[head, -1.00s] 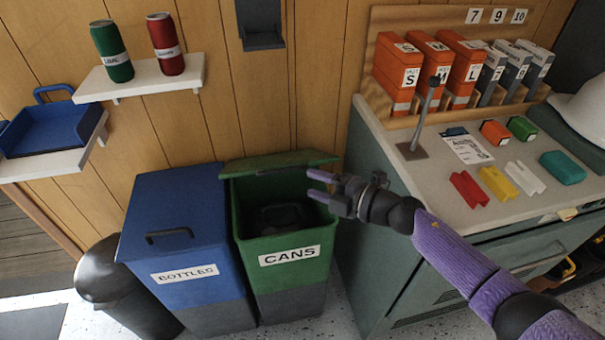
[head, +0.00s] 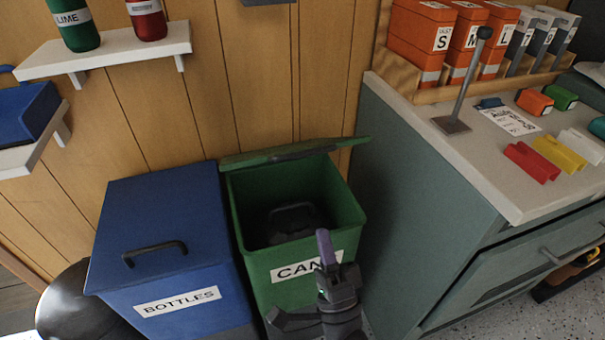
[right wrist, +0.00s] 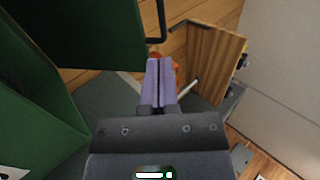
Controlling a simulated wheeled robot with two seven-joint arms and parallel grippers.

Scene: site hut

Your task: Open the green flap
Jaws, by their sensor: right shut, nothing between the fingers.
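The green flap (head: 297,150) is the lid of the green bin (head: 345,205) labelled CANS. It stands raised at the bin's back edge, seen nearly edge-on, and the bin's mouth is uncovered. A dark shape shows inside the bin but is unclear. My right gripper (head: 323,240) is shut and empty, in front of the bin's label in the head view and apart from the flap. In the right wrist view its purple fingers (right wrist: 160,64) are together, with a green panel, probably the flap (right wrist: 75,30), at upper left and a black handle beside it. My left gripper is not in view.
A blue bin (head: 160,225) labelled BOTTLES stands close on the left, its lid down. A grey-green cabinet (head: 430,210) stands to the right, its worktop holding a lever (head: 467,85), orange boxes and small coloured blocks. A white shelf (head: 110,50) is at upper left.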

